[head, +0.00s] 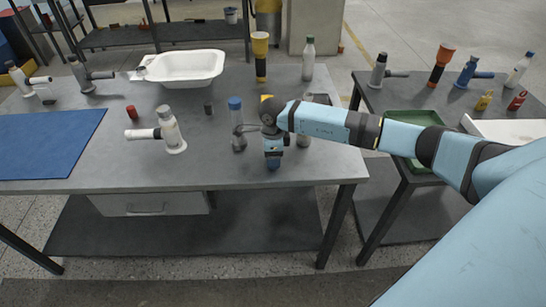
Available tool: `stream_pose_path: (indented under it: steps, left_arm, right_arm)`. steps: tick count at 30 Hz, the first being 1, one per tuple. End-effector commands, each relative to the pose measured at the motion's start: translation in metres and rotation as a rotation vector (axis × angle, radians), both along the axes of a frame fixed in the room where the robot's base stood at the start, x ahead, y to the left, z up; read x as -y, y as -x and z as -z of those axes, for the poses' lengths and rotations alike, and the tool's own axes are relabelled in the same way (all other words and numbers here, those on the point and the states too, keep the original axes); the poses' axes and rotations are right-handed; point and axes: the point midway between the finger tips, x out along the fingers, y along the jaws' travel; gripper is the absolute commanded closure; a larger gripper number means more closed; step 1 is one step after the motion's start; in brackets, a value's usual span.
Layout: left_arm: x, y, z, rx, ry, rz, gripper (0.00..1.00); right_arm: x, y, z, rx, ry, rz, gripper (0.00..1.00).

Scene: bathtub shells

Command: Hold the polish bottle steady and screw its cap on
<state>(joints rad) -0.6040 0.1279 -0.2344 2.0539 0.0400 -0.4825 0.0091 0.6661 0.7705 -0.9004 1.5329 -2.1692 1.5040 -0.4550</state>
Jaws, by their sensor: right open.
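My right arm comes in from the right over the bench, and its gripper (272,160) points down near the front edge, open. A dark blue patch shows at its lower end; I cannot tell whether it is a separate thing. I cannot tell which is the polish bottle. A small dark piece (208,108), possibly a cap, is on the bench further left. My left gripper is out of view.
A white tub shell (190,80) lies at the back of the bench (90,160). A blue mat (45,145) covers the left. A grey-white tool (170,132), a red piece (132,112), a yellow torch (260,58) and a green-capped bottle (308,60) stand around. A side table holds a green tray (398,135).

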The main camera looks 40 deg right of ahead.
Motion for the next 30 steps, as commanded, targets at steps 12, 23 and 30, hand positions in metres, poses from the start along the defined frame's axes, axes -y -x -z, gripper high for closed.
stream_pose_path:
  steps: [12,23,30]
  left_arm:
    - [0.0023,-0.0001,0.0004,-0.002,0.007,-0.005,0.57]
    - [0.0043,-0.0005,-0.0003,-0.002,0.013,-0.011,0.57]
    - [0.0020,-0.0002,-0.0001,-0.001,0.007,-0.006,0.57]
  right_arm:
    - [0.0003,-0.0002,-0.0005,0.000,0.000,0.000,0.67]
    - [0.0004,-0.0001,-0.0006,0.000,0.000,0.001,0.90]
    - [0.0008,-0.0003,-0.0072,0.001,0.001,0.001,0.90]
